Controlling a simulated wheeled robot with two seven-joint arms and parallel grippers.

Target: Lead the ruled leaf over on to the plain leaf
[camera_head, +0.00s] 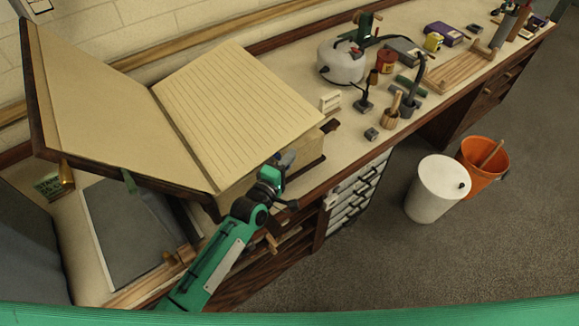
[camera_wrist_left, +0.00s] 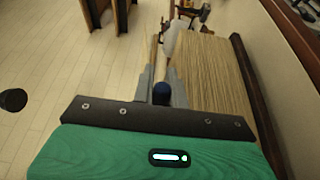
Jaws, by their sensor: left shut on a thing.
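A large thick book lies open on the bench, on the left of the head view. The ruled leaf (camera_head: 235,105), cream with fine lines, lies on its right side. The plain leaf (camera_head: 110,120), blank and tan, faces it on the left, sloping up against a dark cover. My left gripper (camera_head: 285,160) is at the front edge of the ruled side and shut on the ruled leaf's edge; the grip itself is small and partly hidden. In the left wrist view the gripper's fingers (camera_wrist_left: 161,70) stand beside the striped page block (camera_wrist_left: 212,75). My right gripper is out of view.
A grey tray (camera_head: 105,222) lies below the book's left side. A green ribbon (camera_head: 130,182) hangs from the book. A white tank (camera_head: 342,62), a mortar and small tools stand right of it. White (camera_head: 437,190) and orange (camera_head: 484,165) buckets stand on the floor.

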